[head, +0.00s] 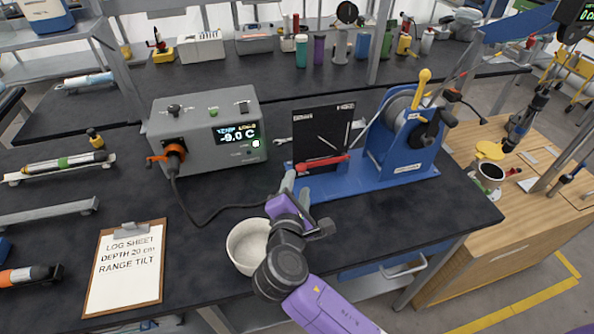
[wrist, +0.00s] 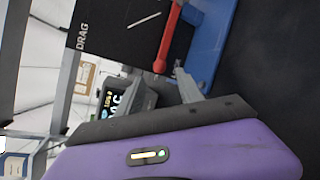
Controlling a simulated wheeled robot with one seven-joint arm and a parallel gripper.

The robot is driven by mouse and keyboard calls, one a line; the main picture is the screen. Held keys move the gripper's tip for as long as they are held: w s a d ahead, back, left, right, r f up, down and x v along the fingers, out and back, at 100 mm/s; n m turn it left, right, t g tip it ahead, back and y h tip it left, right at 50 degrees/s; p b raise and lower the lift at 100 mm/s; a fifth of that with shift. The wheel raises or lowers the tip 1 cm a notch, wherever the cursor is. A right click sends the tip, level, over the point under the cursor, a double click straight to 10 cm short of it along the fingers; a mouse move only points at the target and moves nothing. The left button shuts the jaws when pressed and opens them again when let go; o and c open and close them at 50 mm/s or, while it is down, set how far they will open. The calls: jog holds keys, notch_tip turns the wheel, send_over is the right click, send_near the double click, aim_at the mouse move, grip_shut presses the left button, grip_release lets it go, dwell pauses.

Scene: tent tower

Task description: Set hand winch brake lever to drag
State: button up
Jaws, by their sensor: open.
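The hand winch (head: 405,135) stands on a blue base on the dark bench, with a grey drum and a yellow-knobbed crank. Its red brake lever (head: 322,162) lies nearly level across the lower part of a black plate (head: 312,125), rounded end to the left. In the wrist view the lever (wrist: 169,38) and its round end show close up, with the plate's DRAG label turned sideways; the label is near the plate's upper left corner. My gripper (head: 294,186) is open and empty, just below and near the lever's left end; contact cannot be told. A finger shows in the wrist view (wrist: 195,92).
A grey control box (head: 200,125) reading -9.0 C stands left of the winch, its cable looping toward my gripper. A pale bowl (head: 243,247) sits beside my wrist. A clipboard (head: 125,270) lies at left. The bench right of my gripper is clear.

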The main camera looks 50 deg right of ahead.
aim_at(300, 171)
jog(key=shift+p+x, duration=0.3)
jog(key=shift+x, duration=2.75)
grip_shut()
